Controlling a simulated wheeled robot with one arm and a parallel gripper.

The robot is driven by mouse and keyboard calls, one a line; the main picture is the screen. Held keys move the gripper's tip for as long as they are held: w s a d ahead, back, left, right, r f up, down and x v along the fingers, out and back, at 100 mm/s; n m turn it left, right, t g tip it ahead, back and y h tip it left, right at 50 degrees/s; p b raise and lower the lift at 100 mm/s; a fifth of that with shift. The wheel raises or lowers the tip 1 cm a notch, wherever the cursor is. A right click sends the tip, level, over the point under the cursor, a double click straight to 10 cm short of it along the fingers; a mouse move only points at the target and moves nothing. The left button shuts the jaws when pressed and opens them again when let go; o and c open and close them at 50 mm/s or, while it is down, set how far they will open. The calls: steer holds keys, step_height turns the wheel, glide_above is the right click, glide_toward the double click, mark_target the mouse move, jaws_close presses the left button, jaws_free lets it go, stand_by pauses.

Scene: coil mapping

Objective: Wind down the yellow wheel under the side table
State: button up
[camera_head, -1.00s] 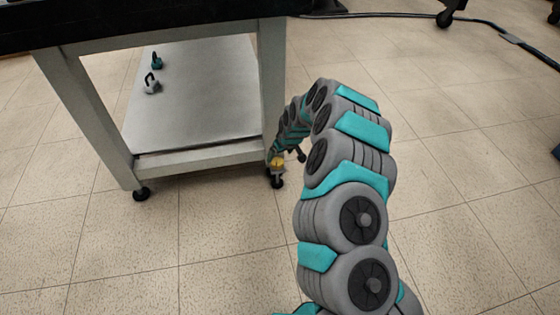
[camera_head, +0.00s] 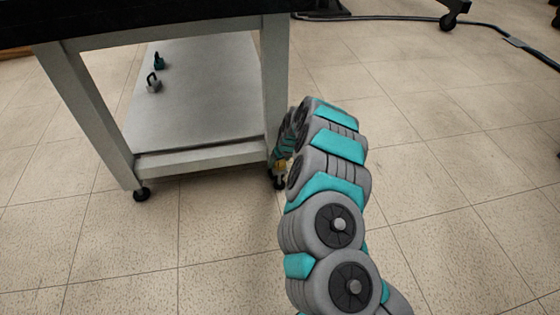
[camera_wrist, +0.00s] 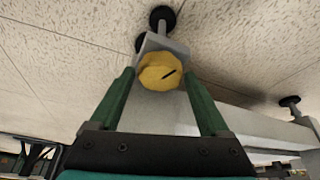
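The yellow wheel (camera_wrist: 160,72) is a lobed knob with a dark slot-like mark, at a side table leg's lower end. In the head view only a small bit of yellow (camera_head: 281,164) shows beside my arm, above the black caster (camera_head: 278,183). The side table (camera_head: 200,158) has pale legs and a grey lower shelf. My gripper (camera_wrist: 158,76) has green fingers standing apart, their tips on either side of the wheel. I cannot tell whether they touch it. In the head view my own arm hides the gripper.
Two small items, one grey (camera_head: 153,85) and one teal (camera_head: 159,62), stand on the lower shelf. Another caster (camera_head: 141,194) is under the left leg. A dark cable (camera_head: 400,17) runs along the floor at the back. The floor right of my arm is clear.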

mark_target(282, 167)
steer(key=c, duration=1)
steer(key=p, duration=0.3)
steer(key=shift+r+m, duration=0.4)
steer(key=shift+c, duration=0.2)
steer(key=shift+p, duration=0.55)
steer(key=shift+f+m+t, duration=0.25)
steer(key=shift+m+t, duration=0.05)
steer(key=shift+m, duration=0.1)
steer(key=o, duration=1.4)
steer(key=shift+f, duration=0.1)
steer(key=shift+c, duration=0.2)
steer(key=p+v, duration=0.3)
steer(key=v, duration=0.3)
steer(key=shift+w+a, duration=0.1)
steer(key=shift+a, duration=0.05)
steer(key=shift+p+v, duration=0.4)
steer(key=shift+v, duration=0.5)
